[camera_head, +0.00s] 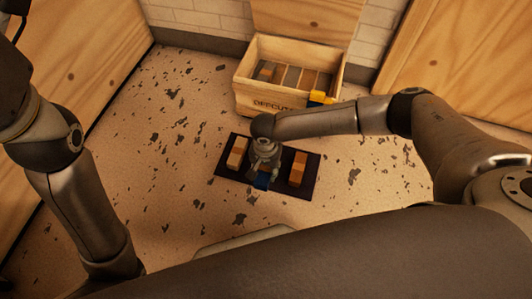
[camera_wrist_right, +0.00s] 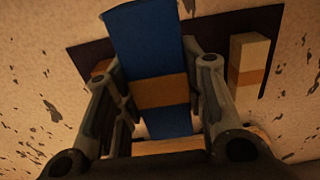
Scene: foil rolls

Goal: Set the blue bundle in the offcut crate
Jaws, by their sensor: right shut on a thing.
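The blue bundle (camera_head: 262,181) shows below my right gripper (camera_head: 264,170) in the head view, over the dark mat. In the right wrist view the blue bundle (camera_wrist_right: 147,45), with a brown band around it, stands between the two fingers of my right gripper (camera_wrist_right: 164,95), which is shut on it. I cannot tell whether it touches the mat. The open wooden offcut crate (camera_head: 262,99) stands behind the mat, with lettering on its front and several brown and grey blocks inside. My left arm is at the left; its gripper is out of view.
A yellow object (camera_head: 320,98) is at the crate's front right corner. Wooden panels flank the speckled floor, which is clear left of the mat.

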